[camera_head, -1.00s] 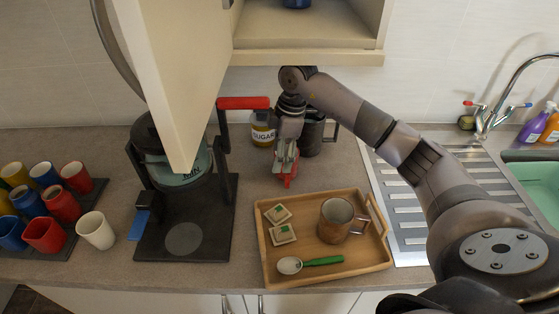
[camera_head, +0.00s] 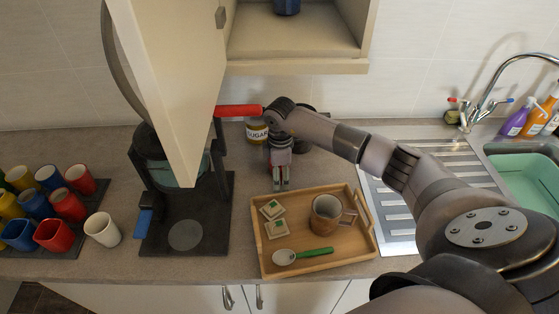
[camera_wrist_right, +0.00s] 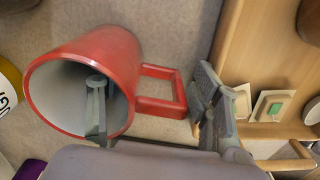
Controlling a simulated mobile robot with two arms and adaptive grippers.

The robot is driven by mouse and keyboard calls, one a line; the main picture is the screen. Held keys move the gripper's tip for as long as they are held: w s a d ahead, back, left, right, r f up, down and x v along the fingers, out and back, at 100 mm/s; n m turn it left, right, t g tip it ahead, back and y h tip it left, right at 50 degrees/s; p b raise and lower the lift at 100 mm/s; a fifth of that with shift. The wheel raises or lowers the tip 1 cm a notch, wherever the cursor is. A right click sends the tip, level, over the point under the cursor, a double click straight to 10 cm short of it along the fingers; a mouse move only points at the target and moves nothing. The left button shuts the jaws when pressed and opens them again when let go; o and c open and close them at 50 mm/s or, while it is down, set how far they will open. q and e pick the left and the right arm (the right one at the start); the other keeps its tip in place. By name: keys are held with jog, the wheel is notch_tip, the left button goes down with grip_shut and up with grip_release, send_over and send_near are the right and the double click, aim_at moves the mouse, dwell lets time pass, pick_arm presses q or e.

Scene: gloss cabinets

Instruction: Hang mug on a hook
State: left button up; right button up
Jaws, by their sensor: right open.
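A red mug (camera_wrist_right: 112,62) with an angular handle (camera_wrist_right: 165,92) fills the left of the right wrist view, its grey inside facing the camera. My right gripper (camera_wrist_right: 150,108) is open. One finger is inside the mug's mouth and the other is outside, beyond the handle, so the mug wall and handle lie between them. In the head view my right gripper (camera_head: 280,183) points down at the counter just behind the tray, and the mug is mostly or wholly hidden there. I cannot make out a hook. My left gripper is not in view.
The sugar jar (camera_head: 257,132) is close behind the gripper. Several coloured cups stand far left.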

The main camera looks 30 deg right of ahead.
jog(key=shift+f, duration=0.15)
grip_shut()
dwell(0.7)
